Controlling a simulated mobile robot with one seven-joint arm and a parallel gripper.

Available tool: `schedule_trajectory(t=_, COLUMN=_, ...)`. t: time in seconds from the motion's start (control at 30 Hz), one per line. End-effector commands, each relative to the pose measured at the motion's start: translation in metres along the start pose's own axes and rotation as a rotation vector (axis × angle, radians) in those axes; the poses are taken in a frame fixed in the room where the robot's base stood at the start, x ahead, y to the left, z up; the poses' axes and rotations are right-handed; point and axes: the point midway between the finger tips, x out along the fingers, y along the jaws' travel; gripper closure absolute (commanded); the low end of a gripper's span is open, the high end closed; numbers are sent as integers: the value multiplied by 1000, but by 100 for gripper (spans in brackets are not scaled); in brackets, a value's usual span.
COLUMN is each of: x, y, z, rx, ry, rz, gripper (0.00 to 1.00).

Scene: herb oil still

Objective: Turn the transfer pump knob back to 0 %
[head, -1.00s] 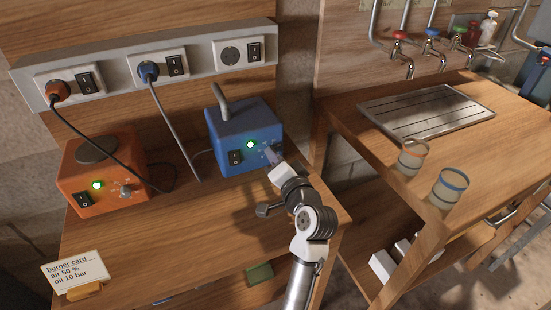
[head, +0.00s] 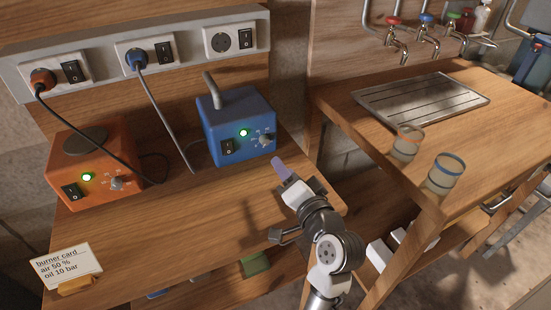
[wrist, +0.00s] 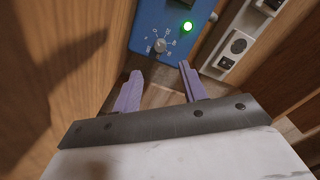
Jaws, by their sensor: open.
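The blue pump box (head: 238,130) stands on the wooden bench with its green light lit. Its grey knob (head: 266,140) is on the right of the front face. In the wrist view the knob (wrist: 160,46) sits inside a ring of scale marks, too small to read its setting surely. My gripper (head: 279,167) is in front of the box, below and right of the knob and apart from it. In the wrist view its two purple fingers (wrist: 158,80) are spread with nothing between them, and the knob lies beyond their tips.
An orange box (head: 92,168) with a lit green light and its own knob stands at left. A socket strip (head: 190,50) runs behind, with cords hanging to the bench. A card (head: 66,264) stands front left. Cups (head: 406,144) stand on the right bench.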

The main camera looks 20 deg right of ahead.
Motion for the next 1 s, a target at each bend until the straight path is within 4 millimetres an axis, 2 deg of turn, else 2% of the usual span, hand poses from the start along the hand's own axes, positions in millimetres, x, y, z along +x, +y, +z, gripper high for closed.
schedule_trajectory(t=0.07, x=-19, y=1, z=1, rx=-1, ry=2, rz=4, gripper=58)
schedule_trajectory(t=0.33, x=-38, y=-1, z=-1, rx=2, ry=-2, rz=2, gripper=58)
schedule_trajectory(t=1.0, x=-38, y=-3, z=1, rx=-4, ry=-1, rz=-6, gripper=58)
